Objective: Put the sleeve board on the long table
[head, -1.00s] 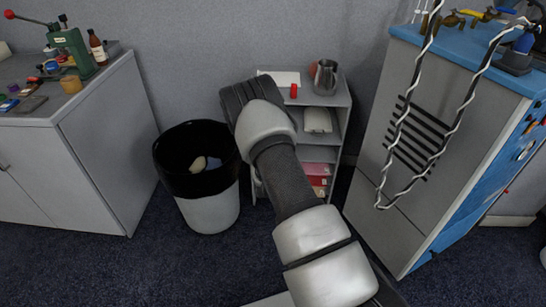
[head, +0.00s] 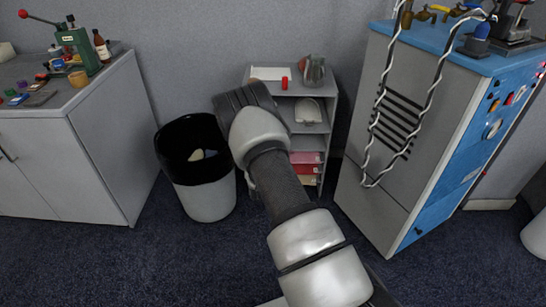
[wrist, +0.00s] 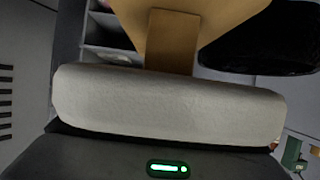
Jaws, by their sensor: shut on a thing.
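The sleeve board (wrist: 170,105) fills the middle of the wrist view. Its pale padded top lies across the picture, with a light wooden post and base (wrist: 205,20) beyond it. My gripper (wrist: 165,152), a dark body with a green light, is right up against the padded part and shut on it. Its fingertips are hidden. In the head view my arm hides the gripper and the board. I cannot make out the long table in either view.
A black and white bin (head: 205,195) stands left of my arm. A small grey shelf (head: 327,110) is behind my arm. A grey cabinet (head: 95,150) is at left, and a blue-topped machine cabinet (head: 375,190) with a hanging cord is at right. Dark carpet (head: 130,265) is clear in front.

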